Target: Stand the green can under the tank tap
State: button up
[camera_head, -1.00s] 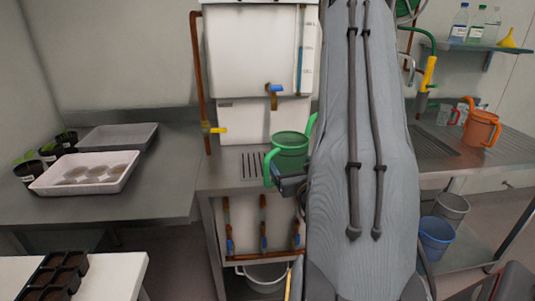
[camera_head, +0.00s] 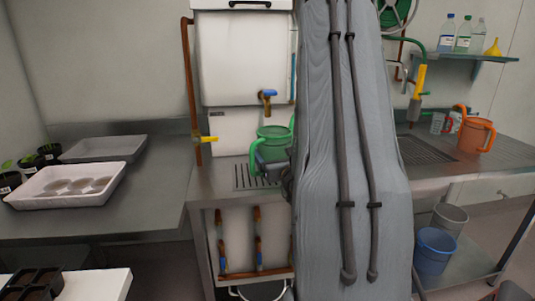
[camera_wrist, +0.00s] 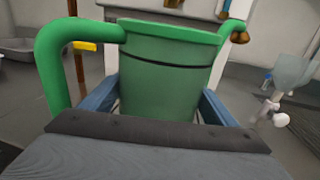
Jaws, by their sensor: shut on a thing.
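The green can (camera_head: 272,142) is upright in my gripper (camera_head: 270,168), in front of the white tank (camera_head: 243,60). In the wrist view the can (camera_wrist: 165,75) fills the middle, with the blue jaws (camera_wrist: 160,105) on both sides of it. The tank tap (camera_head: 267,97), brass with a blue handle, is above the can in the head view. The can is over or near the slotted drain (camera_head: 245,178); I cannot tell whether its base touches. My arm hides the right side of the tank and counter.
A yellow-handled valve (camera_head: 205,139) is left of the can. An orange can (camera_head: 474,135) stands on the right counter. Blue (camera_head: 436,250) and grey buckets are below.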

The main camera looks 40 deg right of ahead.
jog(key=shift+w+d+f+p, duration=0.4)
jog(key=shift+w+f, duration=0.2)
jog(key=shift+w, duration=0.4)
jog(key=shift+w+d+f+p, duration=0.45)
jog(key=shift+w+f, duration=0.1)
jog(key=shift+w, duration=0.5)
jog(key=shift+w+d+f+p, duration=0.4)
jog(key=shift+w+f, duration=0.2)
jog(key=shift+w, duration=0.4)
jog(key=shift+f, duration=0.2)
jog(key=o, duration=1.3)
jog(key=shift+c, duration=0.2)
